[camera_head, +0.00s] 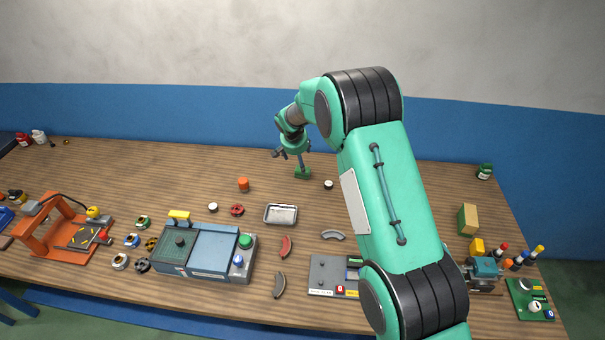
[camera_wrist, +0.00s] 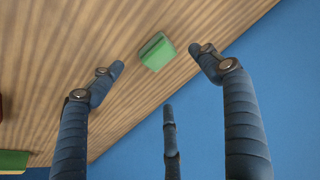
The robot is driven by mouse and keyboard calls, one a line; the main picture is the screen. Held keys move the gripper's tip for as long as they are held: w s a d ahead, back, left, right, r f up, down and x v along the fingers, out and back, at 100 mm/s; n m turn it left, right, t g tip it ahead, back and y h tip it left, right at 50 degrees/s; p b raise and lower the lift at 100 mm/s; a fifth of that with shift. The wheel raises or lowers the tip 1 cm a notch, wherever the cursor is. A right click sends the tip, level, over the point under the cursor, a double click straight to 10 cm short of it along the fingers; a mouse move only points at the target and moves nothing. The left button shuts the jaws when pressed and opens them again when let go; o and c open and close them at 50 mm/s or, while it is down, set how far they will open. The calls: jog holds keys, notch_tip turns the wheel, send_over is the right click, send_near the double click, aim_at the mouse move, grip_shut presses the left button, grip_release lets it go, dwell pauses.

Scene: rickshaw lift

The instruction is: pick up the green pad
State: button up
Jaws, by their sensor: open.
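The green pad (camera_head: 303,174) is a small green block on the wooden table toward its back edge, right of the middle. In the wrist view the green pad (camera_wrist: 158,52) lies ahead of the fingers, between the two upper fingertips in the picture, with bare wood around it. My gripper (camera_head: 293,155) is above the pad, its fingers pointing down and spread, and one fingertip overlaps the pad in the head view. In the wrist view my gripper (camera_wrist: 157,75) has three dark fingers, open and empty. I cannot tell whether any finger touches the pad.
A black-and-white round piece (camera_head: 328,185) sits just right of the pad. An orange cylinder (camera_head: 243,184) and a metal tray (camera_head: 281,214) are nearer the front left. The blue wall (camera_head: 220,118) rises behind the table. My arm hides part of the table's right side.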

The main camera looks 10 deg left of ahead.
jog(key=shift+x, duration=2.85)
jog(key=shift+f, duration=0.2)
jog(key=shift+x, duration=2.4)
jog(key=shift+d, duration=0.2)
jog(key=c, duration=1.2)
